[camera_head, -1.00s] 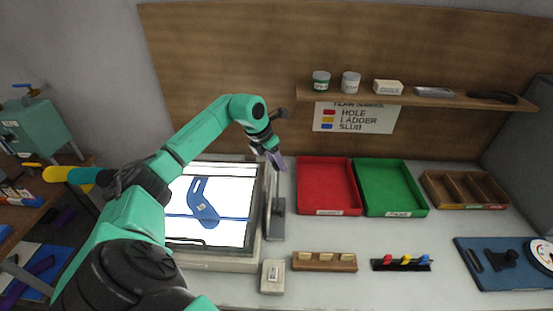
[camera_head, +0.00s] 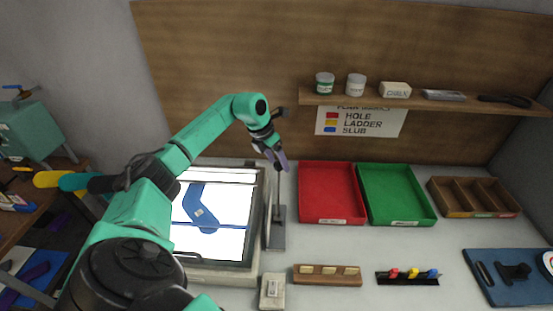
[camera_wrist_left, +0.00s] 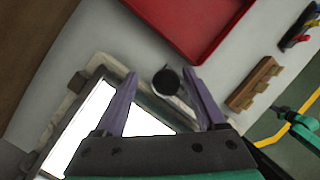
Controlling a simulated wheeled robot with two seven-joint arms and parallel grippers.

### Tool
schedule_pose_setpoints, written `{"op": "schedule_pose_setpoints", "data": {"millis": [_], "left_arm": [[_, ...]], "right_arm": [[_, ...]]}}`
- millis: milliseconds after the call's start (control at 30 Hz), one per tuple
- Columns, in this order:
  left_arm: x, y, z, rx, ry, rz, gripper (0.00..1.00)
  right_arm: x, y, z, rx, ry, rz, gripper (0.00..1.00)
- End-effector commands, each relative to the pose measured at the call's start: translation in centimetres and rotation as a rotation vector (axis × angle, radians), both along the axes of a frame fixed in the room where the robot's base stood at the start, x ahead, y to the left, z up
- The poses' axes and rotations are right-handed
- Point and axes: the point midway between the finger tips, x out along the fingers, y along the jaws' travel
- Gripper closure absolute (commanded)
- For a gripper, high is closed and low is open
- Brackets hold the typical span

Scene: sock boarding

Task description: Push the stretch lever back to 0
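The stretch lever (camera_head: 269,205) appears to be the thin upright bar on a grey base plate (camera_head: 278,236), at the right edge of the lit inspection box. In the left wrist view a round black knob (camera_wrist_left: 167,82), probably its top, shows between my fingers and apart from them. My left gripper (camera_head: 278,162) is open and empty, above the far end of the lever. It also shows in the left wrist view (camera_wrist_left: 160,80), its purple fingers spread wide. The lever's scale is too small to read. My right gripper is not in view.
The lit box (camera_head: 258,185) holds a blue sock (camera_head: 203,221) with a small pale mark. A red tray (camera_head: 331,221) and a green tray (camera_head: 405,223) stand to the right. A pale labelled block (camera_head: 272,291) and a wooden holder (camera_head: 327,282) lie in front.

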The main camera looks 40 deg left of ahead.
Motion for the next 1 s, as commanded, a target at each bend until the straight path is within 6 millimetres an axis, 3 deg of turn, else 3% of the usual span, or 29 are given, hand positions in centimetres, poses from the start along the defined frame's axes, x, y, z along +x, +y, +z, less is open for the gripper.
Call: {"op": "schedule_pose_setpoints", "data": {"millis": [167, 267, 500, 633, 800, 1000], "left_arm": [[-0.3, 0.2, 1.1, 0.000, -0.003, 0.000, 0.27], [-0.9, 0.6, 2.9, 0.003, -0.005, 0.000, 0.27], [-2.9, 1.8, 9.6, 0.000, -0.007, 0.002, 0.27], [-3.8, 2.3, 12.4, 0.000, -0.006, 0.003, 0.27], [-4.4, 2.6, 13.7, -0.001, -0.002, 0.002, 0.27], [-4.3, 2.6, 13.7, -0.001, -0.001, 0.002, 0.27]], "right_arm": [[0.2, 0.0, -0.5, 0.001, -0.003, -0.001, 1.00], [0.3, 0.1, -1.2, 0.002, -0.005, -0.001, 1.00], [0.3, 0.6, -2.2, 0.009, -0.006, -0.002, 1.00], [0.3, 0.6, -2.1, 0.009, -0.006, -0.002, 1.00], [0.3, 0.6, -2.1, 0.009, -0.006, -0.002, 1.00], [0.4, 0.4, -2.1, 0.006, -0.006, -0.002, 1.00]]}}
